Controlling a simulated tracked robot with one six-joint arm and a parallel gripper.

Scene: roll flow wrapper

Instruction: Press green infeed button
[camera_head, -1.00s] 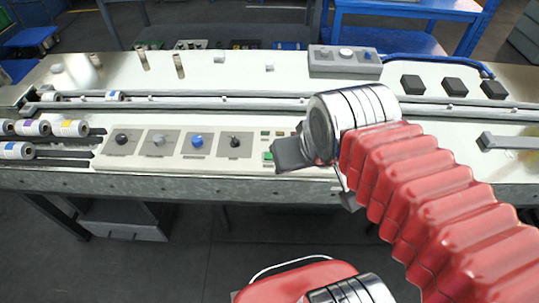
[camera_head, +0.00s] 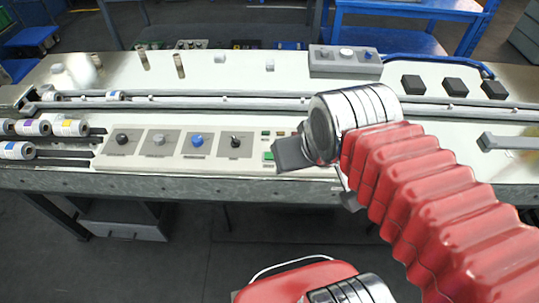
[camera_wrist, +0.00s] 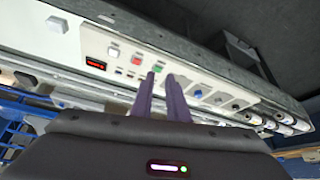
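The green button (camera_head: 268,156) is on the right part of the pale control panel, just left of my gripper in the head view. In the wrist view the green button (camera_wrist: 158,68) shows just beyond and between the fingertips. My gripper (camera_wrist: 161,76) has its two dark fingers a little apart, with a narrow gap and nothing between them. In the head view my gripper (camera_head: 288,153) is a dark shape over the right part of the panel, hiding what lies behind it. I cannot tell whether a fingertip touches the button.
The panel also bears a blue knob (camera_head: 197,140) and black knobs left of my gripper. In the wrist view a red button (camera_wrist: 136,60) and a red-lit display (camera_wrist: 96,63) sit left of the green button. A grey button box (camera_head: 344,62) stands farther back.

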